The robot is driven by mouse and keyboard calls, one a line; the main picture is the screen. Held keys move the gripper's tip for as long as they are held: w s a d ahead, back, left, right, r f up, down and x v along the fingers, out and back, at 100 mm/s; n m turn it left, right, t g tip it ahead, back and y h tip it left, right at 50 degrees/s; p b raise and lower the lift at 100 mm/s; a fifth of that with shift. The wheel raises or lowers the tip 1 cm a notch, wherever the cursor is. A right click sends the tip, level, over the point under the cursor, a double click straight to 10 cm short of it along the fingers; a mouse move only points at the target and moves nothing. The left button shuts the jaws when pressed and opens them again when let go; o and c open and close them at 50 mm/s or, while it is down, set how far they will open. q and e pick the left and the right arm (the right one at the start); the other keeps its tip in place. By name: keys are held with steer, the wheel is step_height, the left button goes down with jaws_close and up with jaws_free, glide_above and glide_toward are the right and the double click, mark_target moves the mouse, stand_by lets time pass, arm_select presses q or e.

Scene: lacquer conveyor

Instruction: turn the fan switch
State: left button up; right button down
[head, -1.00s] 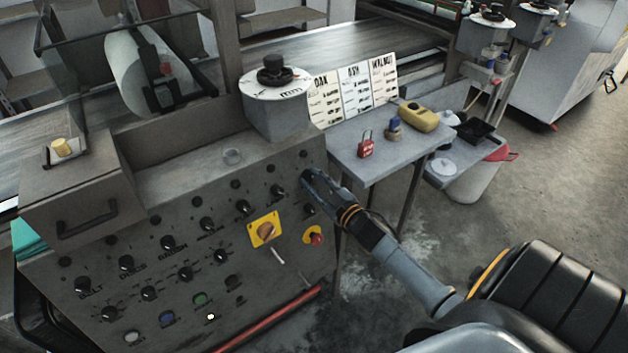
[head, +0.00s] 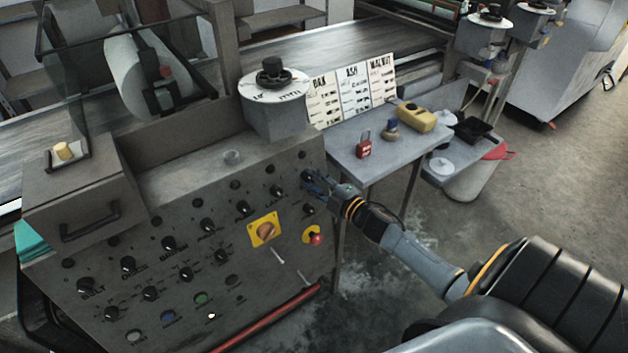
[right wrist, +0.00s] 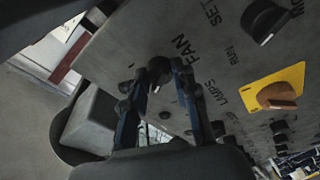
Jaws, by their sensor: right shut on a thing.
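The grey control panel (head: 190,235) carries rows of black knobs. The fan switch (right wrist: 158,72) is a black knob beside the printed word FAN in the right wrist view. In the head view the fan switch (head: 307,175) is at the upper right end of the panel, partly covered by my fingers. My right gripper (head: 311,181) is at the panel face. In the right wrist view my right gripper (right wrist: 157,80) has one finger on each side of the knob and is shut on it. My left gripper is not in view.
A yellow plate with an orange rotary handle (head: 265,230) and a red button (head: 315,239) sit close below my gripper. A grey side table (head: 375,155) with a red padlock (head: 364,145) and a yellow box (head: 416,117) stands behind it. Floor to the right is clear.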

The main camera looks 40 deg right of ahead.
stand_by(0.5)
steer(key=c, duration=1)
jaws_free()
steer(key=shift+c, duration=0.2)
steer(key=shift+s, duration=0.15)
steer(key=s+d, duration=0.1)
steer(key=s, duration=1)
steer(key=shift+s+d+r, duration=0.15)
steer(key=shift+s+r, duration=0.15)
steer(key=shift+r, duration=0.05)
